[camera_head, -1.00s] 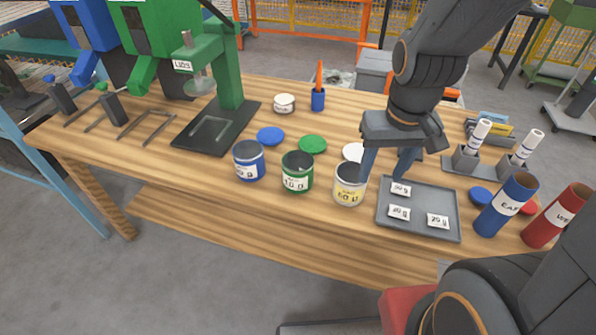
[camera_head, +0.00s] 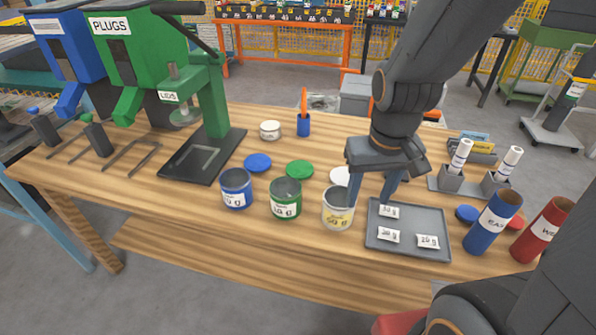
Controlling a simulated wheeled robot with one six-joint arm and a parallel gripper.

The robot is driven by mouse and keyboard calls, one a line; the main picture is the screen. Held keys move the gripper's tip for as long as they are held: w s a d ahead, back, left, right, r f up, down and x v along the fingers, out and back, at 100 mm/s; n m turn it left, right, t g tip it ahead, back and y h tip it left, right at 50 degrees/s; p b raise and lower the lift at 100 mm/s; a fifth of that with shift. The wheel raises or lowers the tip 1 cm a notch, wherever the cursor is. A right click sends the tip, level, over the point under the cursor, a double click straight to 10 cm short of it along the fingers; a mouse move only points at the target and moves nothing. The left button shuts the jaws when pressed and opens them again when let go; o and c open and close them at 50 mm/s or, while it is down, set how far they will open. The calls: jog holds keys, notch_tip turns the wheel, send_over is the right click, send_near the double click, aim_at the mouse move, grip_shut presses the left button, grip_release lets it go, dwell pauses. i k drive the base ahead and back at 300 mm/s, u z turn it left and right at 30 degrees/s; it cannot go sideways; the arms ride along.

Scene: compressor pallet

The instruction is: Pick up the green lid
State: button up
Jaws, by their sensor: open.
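The green lid (camera_head: 300,169) lies flat on the wooden table, just behind the green can (camera_head: 286,197). A blue lid (camera_head: 257,163) lies to its left, and a white lid (camera_head: 340,175) lies to its right, partly hidden by my gripper. My gripper (camera_head: 371,203) points down with its fingers apart and nothing visible between them. It is to the right of the green lid, over the area between the white can (camera_head: 338,207) and the grey tray. The green lid is fully in view and clear of my gripper.
A blue can (camera_head: 237,188) stands left of the green can. The grey tray (camera_head: 408,252) holds several labelled packets. A blue tube (camera_head: 493,222) and a red tube (camera_head: 539,230) stand at right. A green press (camera_head: 215,110) stands at back left. A white tub (camera_head: 270,130) is behind the lids.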

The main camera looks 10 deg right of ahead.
aim_at(300, 169)
jog(key=u, duration=2.1)
jog(key=i, duration=1.15)
jog(key=z, duration=3.3)
